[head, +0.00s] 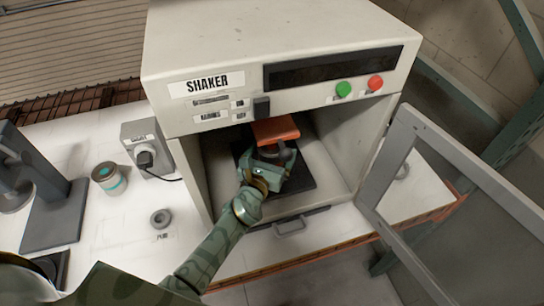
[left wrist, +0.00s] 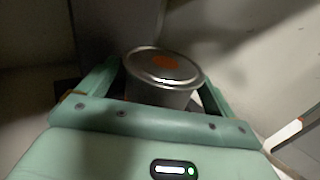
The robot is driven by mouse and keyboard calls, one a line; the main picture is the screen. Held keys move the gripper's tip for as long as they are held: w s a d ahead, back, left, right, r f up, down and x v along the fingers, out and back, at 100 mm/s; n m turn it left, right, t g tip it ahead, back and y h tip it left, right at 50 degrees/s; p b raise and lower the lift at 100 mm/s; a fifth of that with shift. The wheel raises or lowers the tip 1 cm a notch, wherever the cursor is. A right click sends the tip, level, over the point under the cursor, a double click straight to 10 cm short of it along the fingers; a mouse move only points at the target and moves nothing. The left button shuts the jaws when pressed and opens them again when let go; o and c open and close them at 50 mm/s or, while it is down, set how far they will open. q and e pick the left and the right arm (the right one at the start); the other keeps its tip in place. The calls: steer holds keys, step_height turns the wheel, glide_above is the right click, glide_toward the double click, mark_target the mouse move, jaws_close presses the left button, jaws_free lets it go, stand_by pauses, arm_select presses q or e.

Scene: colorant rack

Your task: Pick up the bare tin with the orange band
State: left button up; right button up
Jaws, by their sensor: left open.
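A bare metal tin (left wrist: 163,72) stands upright inside the shaker (head: 270,55), with an orange spot on its lid. Its side is mostly hidden, so I cannot make out a band. In the head view the tin is largely covered by my gripper and an orange plate (head: 275,130) above it. My left gripper (head: 271,160) reaches into the shaker chamber. In the left wrist view its open fingers lie on either side of the tin. I cannot tell whether they touch it. My right gripper is not in view.
The shaker door (head: 408,165) is swung open at the right. On the white bench at the left are a tin with a teal spot (head: 109,178), a grey ring (head: 161,218) and a grey switch box (head: 146,150) with a cable. The chamber walls are close around my gripper.

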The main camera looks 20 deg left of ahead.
arm_select(q)
steer(key=c, duration=1.2)
